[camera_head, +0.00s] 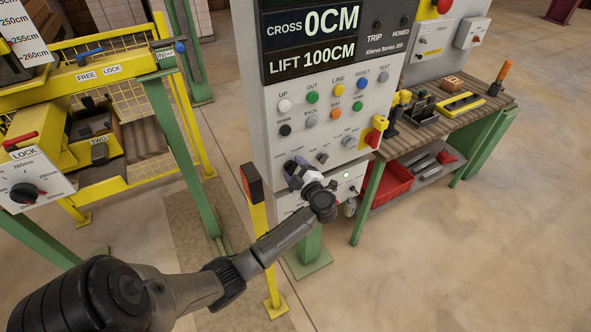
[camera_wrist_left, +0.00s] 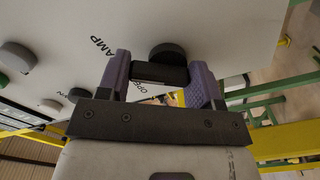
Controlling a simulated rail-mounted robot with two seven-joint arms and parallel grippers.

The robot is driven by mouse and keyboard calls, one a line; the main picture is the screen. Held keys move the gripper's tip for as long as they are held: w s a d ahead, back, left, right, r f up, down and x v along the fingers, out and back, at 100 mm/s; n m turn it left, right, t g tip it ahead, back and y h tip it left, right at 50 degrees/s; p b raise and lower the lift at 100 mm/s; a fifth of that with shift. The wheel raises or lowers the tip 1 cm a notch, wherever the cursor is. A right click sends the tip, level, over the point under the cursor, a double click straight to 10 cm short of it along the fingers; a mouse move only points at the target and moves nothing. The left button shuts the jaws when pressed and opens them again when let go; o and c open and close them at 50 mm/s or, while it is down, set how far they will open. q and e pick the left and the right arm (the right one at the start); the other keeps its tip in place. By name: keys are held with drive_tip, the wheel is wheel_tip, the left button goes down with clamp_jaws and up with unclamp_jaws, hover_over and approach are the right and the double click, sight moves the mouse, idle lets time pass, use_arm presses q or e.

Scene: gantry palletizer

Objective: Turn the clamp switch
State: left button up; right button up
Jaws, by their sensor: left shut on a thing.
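The clamp switch is a black knob (camera_wrist_left: 167,51) with a bar-shaped handle (camera_wrist_left: 160,73) on the pale panel. Part of a label reading "AMP" shows beside it in the left wrist view. My left gripper (camera_wrist_left: 160,80) has its two purple fingers on either side of the handle, shut on it. In the head view my left gripper (camera_head: 298,174) is at the lower left of the control panel (camera_head: 272,130) and hides the switch. The way the switch points is hard to tell. My right gripper is not in view.
Several coloured buttons sit above, including a green one (camera_head: 312,97). A red and yellow switch (camera_head: 375,134) is at the panel's right. A yellow post (camera_head: 257,225) stands close to my left forearm. A workbench (camera_head: 430,128) is to the right; floor is clear in front.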

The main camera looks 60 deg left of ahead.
use_arm(q)
drive_tip(key=n, duration=0.3)
drive_tip(key=shift+d+b, duration=0.1)
drive_tip(key=shift+b, duration=0.2)
drive_tip(key=n+b, duration=0.1)
drive_tip(key=n, duration=0.3)
drive_tip(key=shift+s, duration=0.2)
drive_tip(key=n+b, duration=0.2)
drive_tip(key=n, duration=0.1)
drive_tip(key=shift+s+f+n+b, duration=0.1)
drive_tip(key=shift+s+n+b, duration=0.05)
drive_tip(key=shift+n+b, duration=0.15)
drive_tip(key=n+b, duration=0.2)
drive_tip(key=n, duration=0.1)
drive_tip(key=shift+s, duration=0.1)
drive_tip(key=shift+n+b, duration=0.4)
drive_tip(key=shift+n, duration=0.2)
drive_tip(key=o, duration=0.9)
